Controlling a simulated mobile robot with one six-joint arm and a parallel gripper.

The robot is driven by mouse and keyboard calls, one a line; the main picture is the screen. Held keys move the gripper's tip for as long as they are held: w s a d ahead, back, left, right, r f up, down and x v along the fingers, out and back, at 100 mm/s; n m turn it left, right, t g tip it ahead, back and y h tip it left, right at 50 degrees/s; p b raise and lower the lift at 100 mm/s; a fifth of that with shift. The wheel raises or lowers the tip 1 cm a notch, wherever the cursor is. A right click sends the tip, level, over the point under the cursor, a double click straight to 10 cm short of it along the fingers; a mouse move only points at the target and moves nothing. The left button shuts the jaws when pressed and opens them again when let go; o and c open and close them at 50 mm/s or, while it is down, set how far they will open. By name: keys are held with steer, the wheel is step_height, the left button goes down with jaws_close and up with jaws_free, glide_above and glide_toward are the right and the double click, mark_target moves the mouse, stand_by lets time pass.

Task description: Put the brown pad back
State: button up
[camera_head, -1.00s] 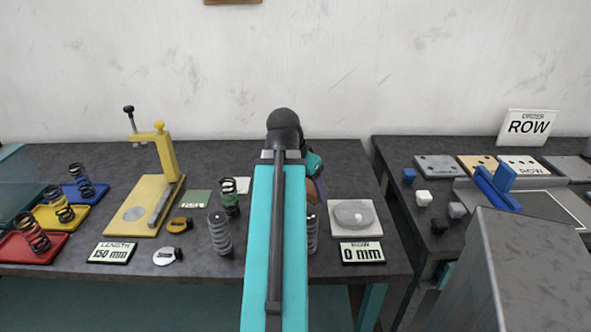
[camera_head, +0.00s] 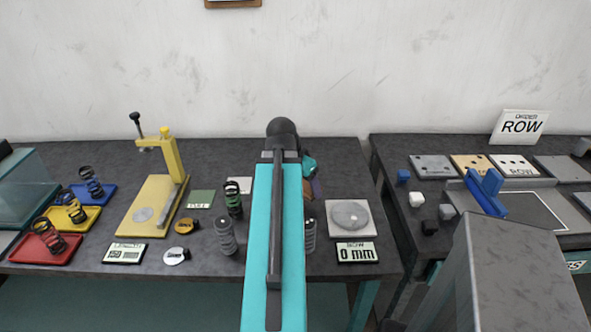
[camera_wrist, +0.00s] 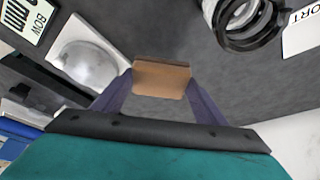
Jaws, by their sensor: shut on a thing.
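The brown pad (camera_wrist: 161,80) is a flat tan-brown piece in the wrist view. My gripper (camera_wrist: 160,88) is shut on it, one purple finger at each side. Grey tabletop lies beyond the pad; I cannot tell how high the pad is above it. In the head view my arm covers most of my gripper, and only a bit of the pad (camera_head: 307,187) shows beside it.
A white plate with a grey disc (camera_head: 349,213) stands right of my arm, behind a "0 mm" display (camera_head: 357,252). Grey springs (camera_head: 225,234) (camera_head: 309,235) and a dark green spring (camera_head: 233,201) stand nearby. A yellow press (camera_head: 157,200) is at left.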

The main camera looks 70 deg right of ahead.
steer(key=shift+w+d+r+p, duration=0.15)
steer(key=shift+p, duration=0.75)
steer(key=w+d+p, duration=0.1)
steer(key=w+d, duration=0.1)
steer(key=d, duration=0.1)
steer(key=w+d+f, duration=0.1)
steer(key=w+d, duration=0.1)
steer(key=d, duration=0.1)
steer(key=w+d+p, duration=0.1)
steer(key=w+d, duration=0.1)
steer(key=shift+w+d+f+p, duration=0.1)
steer(key=shift+d+f+p, duration=0.05)
steer(key=shift+d+p, duration=0.25)
steer(key=shift+f, duration=0.1)
steer(key=shift+f+p, duration=0.7)
steer(key=shift+f, duration=1)
steer(key=shift+f, duration=0.1)
steer(key=o, duration=0.6)
steer(key=shift+c, duration=0.2)
steer(key=o, duration=0.4)
steer(key=shift+o, duration=0.2)
